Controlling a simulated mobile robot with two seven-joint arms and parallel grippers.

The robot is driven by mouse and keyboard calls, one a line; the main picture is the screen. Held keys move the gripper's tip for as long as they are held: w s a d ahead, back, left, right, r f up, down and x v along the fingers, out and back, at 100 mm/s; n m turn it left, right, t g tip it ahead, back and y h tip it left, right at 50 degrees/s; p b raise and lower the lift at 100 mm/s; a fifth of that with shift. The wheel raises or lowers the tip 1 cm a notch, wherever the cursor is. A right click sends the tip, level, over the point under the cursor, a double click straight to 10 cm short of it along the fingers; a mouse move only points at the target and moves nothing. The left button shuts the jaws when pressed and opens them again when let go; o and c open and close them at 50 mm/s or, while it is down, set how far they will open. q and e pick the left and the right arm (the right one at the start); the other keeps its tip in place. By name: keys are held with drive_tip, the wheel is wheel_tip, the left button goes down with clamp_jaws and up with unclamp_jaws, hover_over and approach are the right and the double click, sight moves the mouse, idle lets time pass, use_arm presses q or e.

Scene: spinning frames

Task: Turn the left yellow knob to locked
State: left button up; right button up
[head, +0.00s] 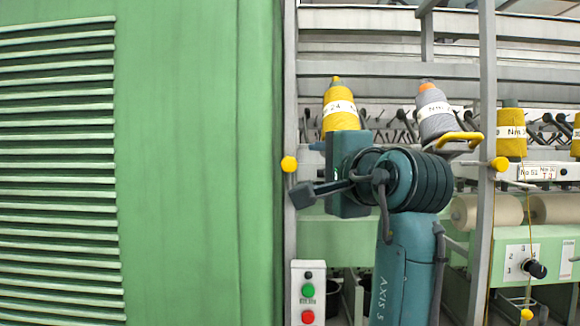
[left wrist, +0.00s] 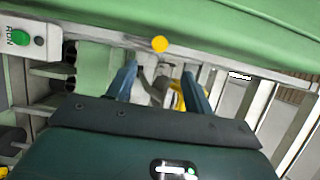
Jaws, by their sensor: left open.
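The left yellow knob (head: 289,164) is a round yellow disc on the grey upright post at the green panel's edge. It also shows in the left wrist view (left wrist: 160,44), just beyond the gap between my fingertips. I cannot tell its turned position. My left gripper (head: 316,147) points left toward the post, its blue fingertip short of the knob and slightly above it. In the left wrist view its two blue fingers (left wrist: 159,72) stand apart, with no knob between them. My right gripper is not in view.
A large green panel (head: 200,160) with louvres fills the left. A switch box (head: 308,292) with green and red buttons is below the left knob. Yarn cones, yellow (head: 339,120) and grey (head: 434,122), and a yellow handle (head: 458,138) are near my arm.

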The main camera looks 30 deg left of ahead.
sight(290, 165)
use_arm(q)
drive_tip(key=p+x, duration=0.3)
drive_tip(key=x, duration=0.9)
drive_tip(key=shift+w+a+p, duration=0.2)
drive_tip(key=shift+p, duration=0.1)
drive_tip(key=c, duration=1)
drive_tip(key=shift+o, duration=0.2)
